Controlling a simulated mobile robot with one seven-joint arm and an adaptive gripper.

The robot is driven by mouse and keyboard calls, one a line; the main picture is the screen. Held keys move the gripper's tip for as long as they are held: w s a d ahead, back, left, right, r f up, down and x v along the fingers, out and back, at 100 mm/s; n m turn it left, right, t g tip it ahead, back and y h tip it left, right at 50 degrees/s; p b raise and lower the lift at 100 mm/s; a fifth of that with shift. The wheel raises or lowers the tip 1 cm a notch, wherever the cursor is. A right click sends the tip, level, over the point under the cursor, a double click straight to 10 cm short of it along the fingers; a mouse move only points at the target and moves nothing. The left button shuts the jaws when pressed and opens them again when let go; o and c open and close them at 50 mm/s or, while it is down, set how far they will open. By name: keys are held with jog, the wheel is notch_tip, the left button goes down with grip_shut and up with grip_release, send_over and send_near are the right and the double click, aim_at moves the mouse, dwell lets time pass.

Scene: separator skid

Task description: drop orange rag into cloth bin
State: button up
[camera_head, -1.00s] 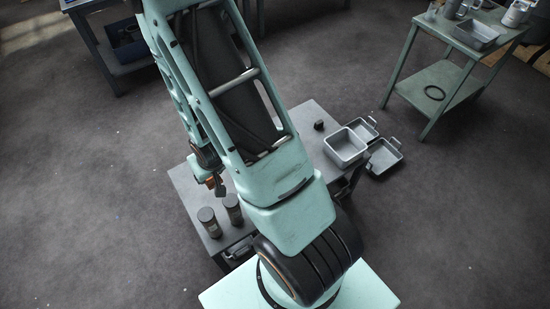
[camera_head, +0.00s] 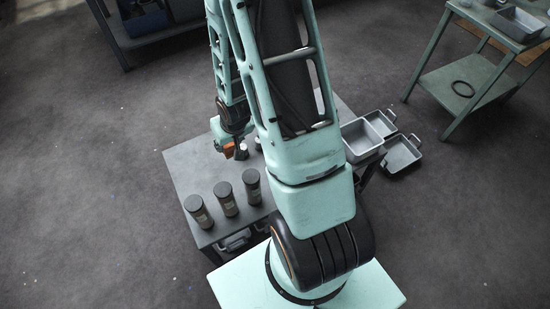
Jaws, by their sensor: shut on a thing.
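My gripper (camera_head: 240,150) is over the left part of the low grey table (camera_head: 185,165), left of my upper arm. It is shut on a small orange thing, which looks like the orange rag (camera_head: 229,149). The fingers are small and partly dark here, and I cannot tell whether the rag touches the tabletop. An open grey bin (camera_head: 362,141) stands at the table's right end, its left side close behind my arm. No label shows on it, so I cannot tell whether it is the cloth bin.
Three dark canisters (camera_head: 225,199) stand along the table's front left. Small pale items (camera_head: 257,145) are near my gripper. Grey trays (camera_head: 402,152) lie right of the bin. A green side table (camera_head: 470,80) is at upper right, a dark workbench (camera_head: 150,25) at upper left. Open floor lies between.

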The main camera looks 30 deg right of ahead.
jog(key=w+d+f+b, duration=0.2)
jog(key=d+f+b, duration=0.3)
jog(key=f+b, duration=0.35)
jog(key=w+d+f+b, duration=0.3)
jog(key=d+f+b, duration=0.3)
jog(key=b, duration=0.9)
send_over(257, 162)
jog(key=s, duration=0.2)
jog(key=shift+h, duration=0.3)
notch_tip(257, 162, down, 12)
jog(key=shift+s+r, duration=0.1)
jog(key=shift+r, duration=0.15)
jog(key=shift+f+b, duration=0.15)
jog(key=shift+b, duration=0.15)
jog(key=o, duration=1.1)
